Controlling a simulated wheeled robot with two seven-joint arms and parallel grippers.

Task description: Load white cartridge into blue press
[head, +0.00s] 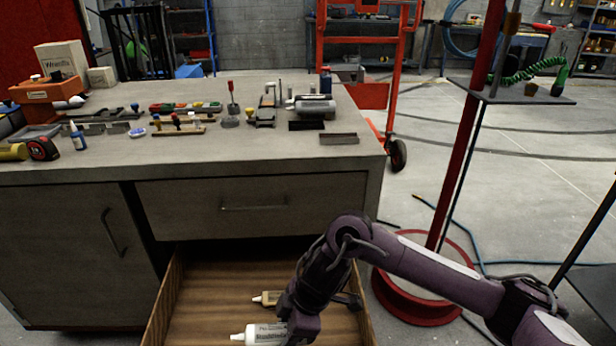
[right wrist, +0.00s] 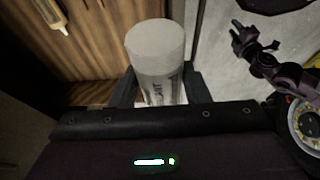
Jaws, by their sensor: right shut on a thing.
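The white cartridge (head: 261,334), with dark lettering, lies at the low open drawer with its nozzle to the left. My right gripper (head: 290,318) is shut on it. In the right wrist view the cartridge (right wrist: 157,62) shows its flat pale end between the two fingers. No press is plainly recognisable as blue; a partly cut-off blue thing (head: 10,123) sits at the table's left edge, and I cannot tell whether it is the press. What looks like my left gripper (right wrist: 243,38) shows at the right wrist view's upper right; its jaw state is unclear.
A tan cartridge (head: 268,298) lies in the wooden drawer (head: 200,290), beyond the white one. The grey workbench (head: 230,158) carries an orange device (head: 48,92), a blue bottle (head: 78,136) and several tools. Its front strip is clear. A red post (head: 462,165) stands right.

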